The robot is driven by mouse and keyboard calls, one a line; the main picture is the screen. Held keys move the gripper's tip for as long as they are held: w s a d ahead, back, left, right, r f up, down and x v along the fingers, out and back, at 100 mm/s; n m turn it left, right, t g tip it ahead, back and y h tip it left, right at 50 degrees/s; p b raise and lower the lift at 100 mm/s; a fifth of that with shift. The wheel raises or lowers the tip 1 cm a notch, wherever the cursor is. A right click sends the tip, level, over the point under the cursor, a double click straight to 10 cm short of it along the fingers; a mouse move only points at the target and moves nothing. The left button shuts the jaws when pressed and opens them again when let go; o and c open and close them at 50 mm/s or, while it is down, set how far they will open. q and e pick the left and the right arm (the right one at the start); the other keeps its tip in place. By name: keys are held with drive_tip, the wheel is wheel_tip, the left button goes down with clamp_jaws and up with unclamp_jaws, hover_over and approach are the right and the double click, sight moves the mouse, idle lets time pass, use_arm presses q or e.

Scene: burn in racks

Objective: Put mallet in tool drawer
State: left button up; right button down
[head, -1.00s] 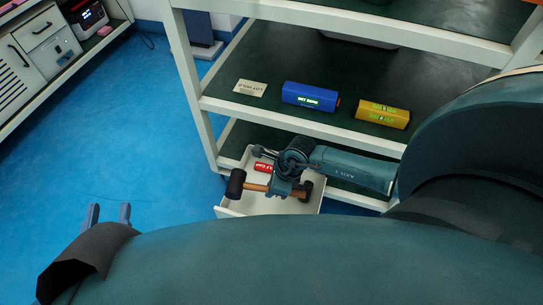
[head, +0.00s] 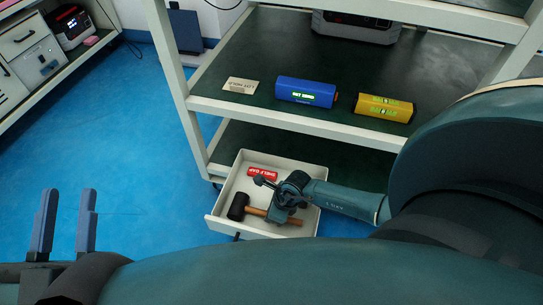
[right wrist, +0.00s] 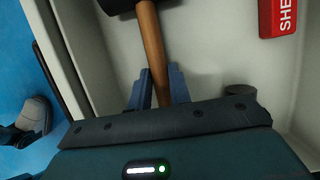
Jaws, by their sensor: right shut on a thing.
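The mallet (head: 238,206) has a black head and a wooden handle. It lies level, within the outline of the open white drawer (head: 226,226), near its front wall. My right gripper (head: 283,212) is shut on the handle; the right wrist view shows the blue fingers (right wrist: 158,88) on both sides of the wooden handle (right wrist: 152,42). The mallet head is partly cut off at the top of that view. I cannot tell whether the mallet touches the drawer floor. My left gripper (head: 67,205) is open and empty at the lower left, over the blue floor.
A red labelled block (head: 262,174) lies in the back of the drawer. The drawer juts out below a shelf rack with a blue box (head: 306,92), a yellow box (head: 384,108) and a card (head: 240,86) on its shelf. Blue floor is free to the left.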

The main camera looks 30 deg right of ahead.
drive_tip(key=c, duration=1.3)
unclamp_jaws()
use_arm(q)
drive_tip(key=shift+r, duration=0.15)
use_arm(e)
drive_tip(key=shift+r, duration=0.2)
drive_tip(key=p+v, duration=0.3)
drive_tip(key=v, duration=0.1)
drive_tip(key=shift+d+r, duration=0.1)
drive_tip(key=shift+r, duration=0.1)
use_arm(q)
drive_tip(key=p, duration=0.1)
drive_tip(key=f+y+p, duration=0.1)
drive_tip(key=s+f+g+y+p, duration=0.1)
drive_tip(key=shift+a, duration=0.3)
use_arm(e)
drive_tip(key=v, duration=0.7)
drive_tip(key=shift+s, duration=0.2)
drive_tip(key=shift+r, duration=0.15)
